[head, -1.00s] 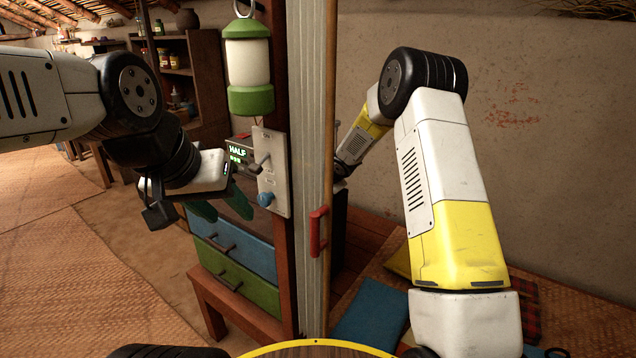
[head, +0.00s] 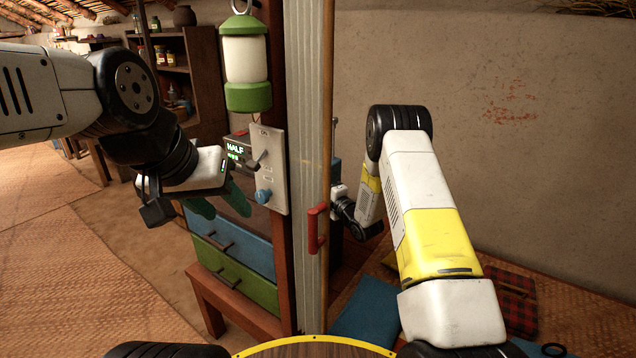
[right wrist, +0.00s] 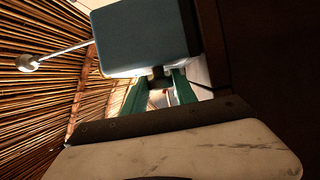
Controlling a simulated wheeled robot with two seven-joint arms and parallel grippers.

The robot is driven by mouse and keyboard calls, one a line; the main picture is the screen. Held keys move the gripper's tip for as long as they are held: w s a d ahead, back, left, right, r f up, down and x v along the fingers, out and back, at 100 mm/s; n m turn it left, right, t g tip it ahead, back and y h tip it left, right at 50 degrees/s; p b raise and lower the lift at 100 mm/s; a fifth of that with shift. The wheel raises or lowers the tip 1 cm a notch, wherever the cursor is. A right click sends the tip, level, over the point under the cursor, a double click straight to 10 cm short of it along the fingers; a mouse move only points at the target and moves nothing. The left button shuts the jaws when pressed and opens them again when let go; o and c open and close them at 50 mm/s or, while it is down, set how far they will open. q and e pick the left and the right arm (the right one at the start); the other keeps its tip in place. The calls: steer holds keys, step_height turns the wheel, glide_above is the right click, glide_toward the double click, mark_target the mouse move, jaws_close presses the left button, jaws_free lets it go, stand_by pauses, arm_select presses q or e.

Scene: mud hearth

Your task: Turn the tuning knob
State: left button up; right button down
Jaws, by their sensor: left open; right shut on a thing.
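A blue box (right wrist: 145,35) with a silver-tipped antenna (right wrist: 28,63), looking like a radio, fills the top of the right wrist view. In the head view only a strip of the blue box (head: 336,172) shows behind the pole. A small dark knob (right wrist: 158,74) sticks out from the box. My right gripper (right wrist: 157,88) has its green fingers on either side of the knob and is shut on it. In the head view the pole hides these fingers. My left gripper (head: 220,203) is open and empty, left of the switch panel.
The grey switch panel (head: 275,150) on the post carries a lever and a blue knob (head: 263,196). A display (head: 236,149) behind reads HALF. A green lantern (head: 246,60) hangs above. A red handle (head: 315,230) and the post stand between my arms.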

steer(key=shift+f+m+t+y, duration=0.2)
steer(key=shift+m+t+y, duration=0.15)
steer(key=shift+t, duration=0.25)
steer(key=shift+a, duration=0.1)
steer(key=c, duration=1)
jaws_free()
steer(key=v, duration=0.7)
steer(key=shift+s, duration=0.3)
